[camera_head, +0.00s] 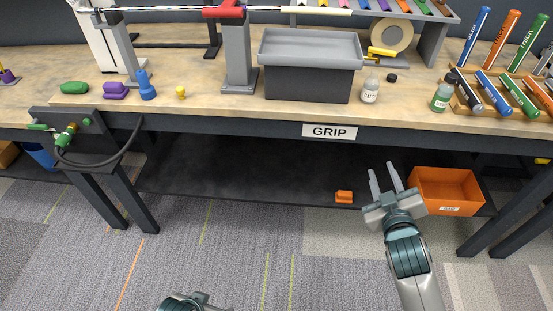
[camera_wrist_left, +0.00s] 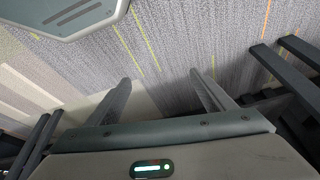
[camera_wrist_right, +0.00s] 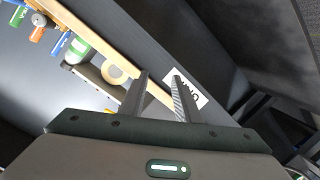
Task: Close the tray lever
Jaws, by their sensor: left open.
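The grey tray (camera_head: 310,48) stands on the bench at its middle, on a dark box-like base. A valve fitting with green and brass parts (camera_head: 66,136) sits on a dark bracket at the bench's left front, with a black hose. My right gripper (camera_head: 382,170) is open and empty, in front of the bench and below the GRIP label. In the right wrist view its fingers (camera_wrist_right: 159,76) stand apart. My left gripper shows only partly at the head view's bottom edge; in the left wrist view its fingers (camera_wrist_left: 163,82) are open and empty above the floor.
The wooden bench top (camera_head: 200,105) holds a vise stand (camera_head: 240,60), a clear bottle (camera_head: 370,91), a green-labelled bottle (camera_head: 441,96) and a rack of coloured grips (camera_head: 500,85). An orange bin (camera_head: 446,190) is on the lower shelf. The carpet before the bench is clear.

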